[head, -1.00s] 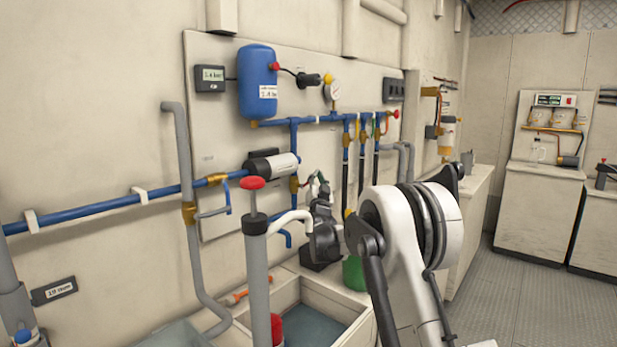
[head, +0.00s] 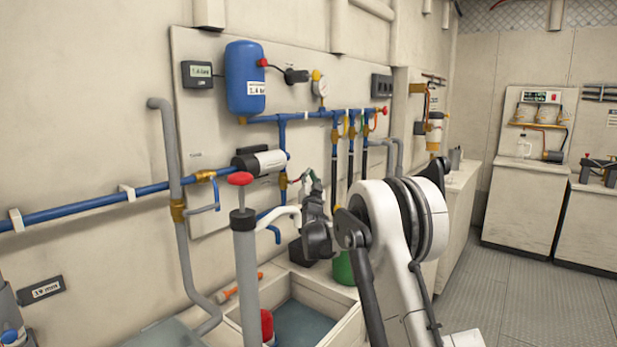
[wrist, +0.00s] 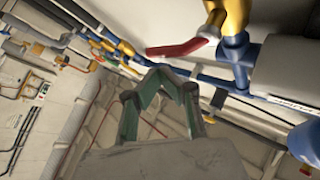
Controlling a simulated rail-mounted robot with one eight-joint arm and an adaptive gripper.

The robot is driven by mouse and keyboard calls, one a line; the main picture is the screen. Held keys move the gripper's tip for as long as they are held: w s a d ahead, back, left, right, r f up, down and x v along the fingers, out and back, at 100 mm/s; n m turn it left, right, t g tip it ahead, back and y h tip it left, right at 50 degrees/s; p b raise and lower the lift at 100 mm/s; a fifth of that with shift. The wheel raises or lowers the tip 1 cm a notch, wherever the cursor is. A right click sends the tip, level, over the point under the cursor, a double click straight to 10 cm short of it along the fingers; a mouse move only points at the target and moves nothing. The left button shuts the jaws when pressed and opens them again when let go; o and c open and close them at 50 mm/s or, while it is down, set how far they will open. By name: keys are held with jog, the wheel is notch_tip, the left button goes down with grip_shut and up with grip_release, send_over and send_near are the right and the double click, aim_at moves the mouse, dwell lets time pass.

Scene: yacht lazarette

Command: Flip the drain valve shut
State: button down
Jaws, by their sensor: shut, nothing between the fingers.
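The drain valve (wrist: 235,15) is a brass body on a blue pipe with a red lever (wrist: 182,47). In the wrist view the lever sticks out sideways from the pipe, just above my fingertips. In the head view the brass body (head: 283,181) sits on a vertical blue pipe below the pump, and its lever is small and partly hidden. My gripper (wrist: 162,74) has green fingers with the tips together and nothing between them. In the head view my gripper (head: 313,182) is just right of the valve. I cannot tell whether it touches the lever.
A white and black pump (head: 262,162) is close above the valve. A blue tank (head: 245,78) and hoses (head: 350,168) are on the wall panel. A red-topped hand pump (head: 243,250) stands in front, beside an open bin (head: 322,288). A green container (head: 343,268) is below.

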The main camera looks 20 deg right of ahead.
jog(key=s+a+r+p, duration=0.1)
jog(key=s+a+r, duration=0.1)
jog(key=s, duration=0.9)
jog(key=shift+s+r+p, duration=0.35)
jog(key=shift+r, duration=0.4)
